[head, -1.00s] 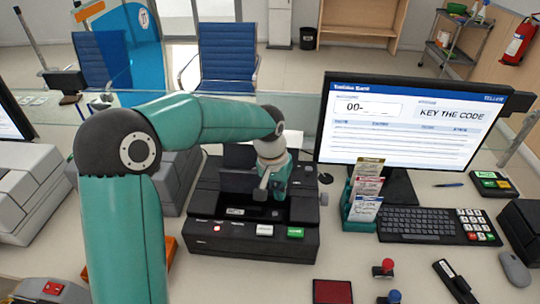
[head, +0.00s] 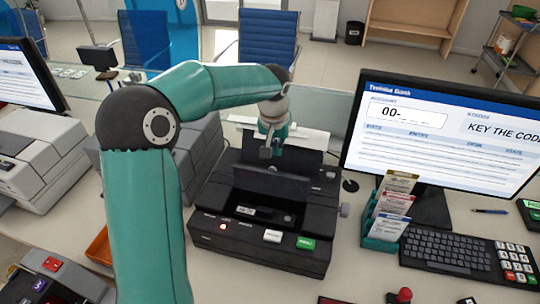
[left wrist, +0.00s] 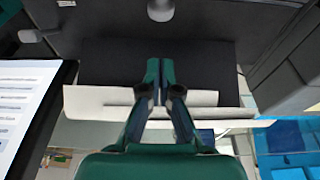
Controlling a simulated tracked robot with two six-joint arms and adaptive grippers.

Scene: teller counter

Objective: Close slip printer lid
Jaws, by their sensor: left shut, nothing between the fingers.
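The black slip printer (head: 262,238) stands on the counter in the middle of the head view. Its lid (head: 270,183) looks raised, a dark panel standing behind the open slot bay (head: 258,212). My left gripper (head: 267,152) is shut and empty, above and behind the lid's top edge in the head view; I cannot tell whether it touches the lid. In the left wrist view the closed fingertips (left wrist: 160,68) lie over a dark panel of the printer (left wrist: 108,62). My right gripper is out of view.
A monitor (head: 440,135), a leaflet holder (head: 385,228) and a keyboard (head: 435,252) stand right of the printer. A grey machine (head: 40,165) stands to the left. White sheets (left wrist: 90,105) lie behind the printer.

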